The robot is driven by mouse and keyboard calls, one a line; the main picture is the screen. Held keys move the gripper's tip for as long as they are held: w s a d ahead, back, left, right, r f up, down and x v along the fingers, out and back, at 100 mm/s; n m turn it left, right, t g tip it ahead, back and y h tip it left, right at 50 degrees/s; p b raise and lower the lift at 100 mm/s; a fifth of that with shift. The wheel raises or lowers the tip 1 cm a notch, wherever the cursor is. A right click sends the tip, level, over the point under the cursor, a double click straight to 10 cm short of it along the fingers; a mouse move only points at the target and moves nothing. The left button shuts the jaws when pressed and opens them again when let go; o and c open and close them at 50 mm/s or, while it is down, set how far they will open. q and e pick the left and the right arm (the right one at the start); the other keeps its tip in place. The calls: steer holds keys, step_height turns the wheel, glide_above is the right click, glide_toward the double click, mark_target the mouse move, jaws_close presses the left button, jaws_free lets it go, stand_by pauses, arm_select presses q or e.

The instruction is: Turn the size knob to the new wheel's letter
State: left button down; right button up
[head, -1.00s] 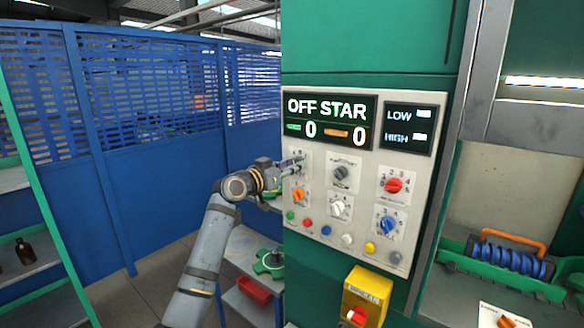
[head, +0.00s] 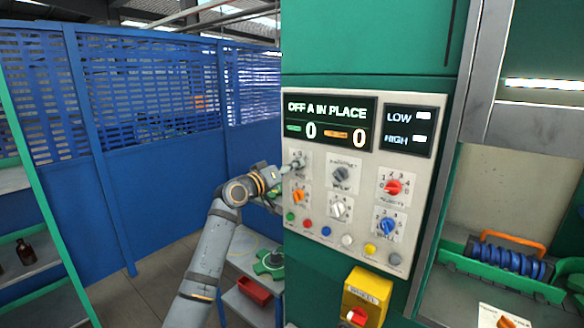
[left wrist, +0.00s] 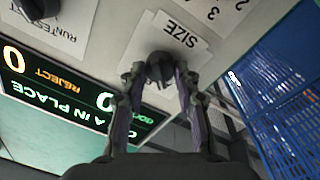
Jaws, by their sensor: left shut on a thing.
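The size knob (left wrist: 160,66) is dark and round, on a white label reading SIZE on the control panel (head: 318,262). My left gripper (left wrist: 160,82) is shut on it, one finger on each side. In the head view the gripper (head: 289,168) reaches the panel's upper left from the left and hides most of the knob; I cannot read its pointer or letters. My right gripper is not in view.
Close by are a grey knob (head: 341,175), an orange knob (head: 298,196), a white knob (head: 338,209), a red knob (head: 394,187) and a blue knob (head: 387,225). Several coloured buttons line the panel's bottom.

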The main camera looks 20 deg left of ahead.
arm_select(q)
steer(key=shift+f, duration=0.1)
steer(key=c, duration=1)
jaws_free()
steer(key=v, duration=1.2)
steer(key=shift+a, duration=0.1)
